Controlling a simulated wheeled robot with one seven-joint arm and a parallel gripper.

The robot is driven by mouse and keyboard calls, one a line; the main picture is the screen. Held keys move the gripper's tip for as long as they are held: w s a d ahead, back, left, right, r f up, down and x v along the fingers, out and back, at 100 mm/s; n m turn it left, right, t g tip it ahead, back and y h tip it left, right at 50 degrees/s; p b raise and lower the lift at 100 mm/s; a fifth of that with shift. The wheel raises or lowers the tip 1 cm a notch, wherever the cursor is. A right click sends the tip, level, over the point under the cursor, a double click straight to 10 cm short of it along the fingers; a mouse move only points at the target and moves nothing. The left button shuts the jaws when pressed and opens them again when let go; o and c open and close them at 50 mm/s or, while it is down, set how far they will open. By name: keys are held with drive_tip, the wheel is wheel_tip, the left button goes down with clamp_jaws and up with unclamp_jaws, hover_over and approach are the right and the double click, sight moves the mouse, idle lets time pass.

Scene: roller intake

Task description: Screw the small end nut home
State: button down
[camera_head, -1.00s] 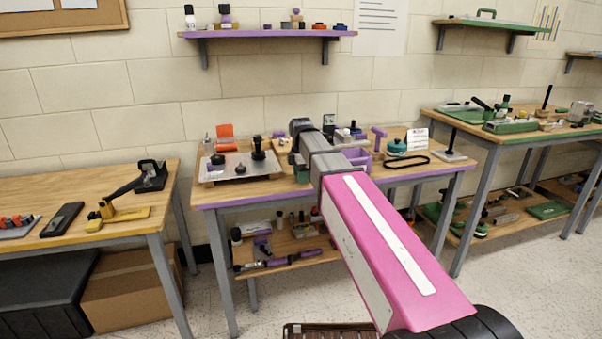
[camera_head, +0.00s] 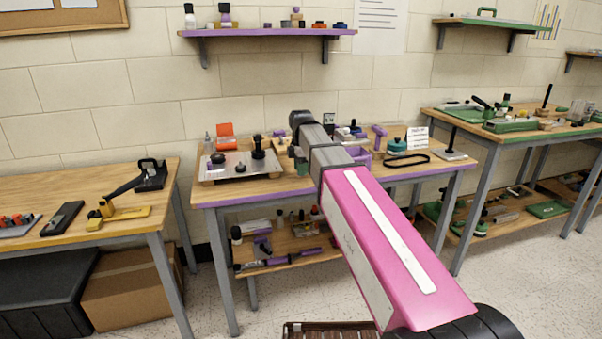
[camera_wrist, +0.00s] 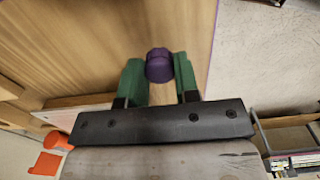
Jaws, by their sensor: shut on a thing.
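In the wrist view a small dark purple nut-like piece (camera_wrist: 159,68) sits between the green fingers of my gripper (camera_wrist: 159,82). The fingers are shut on its sides. Bare wood shows beyond it. Whether a thread or stud is under the piece is hidden. In the head view my grey wrist and pink arm reach over the purple-edged bench (camera_head: 240,197); my fingers and the held piece are hidden there.
A metal plate (camera_head: 222,172) with black knobs lies on the bench's left part, with an orange object (camera_head: 225,130) behind it. A purple bin (camera_head: 357,155), a teal round part (camera_head: 397,146) and a black belt loop (camera_head: 408,161) lie right of my arm.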

drive_tip(key=shift+r, duration=2.4)
drive_tip(key=shift+a, duration=0.1)
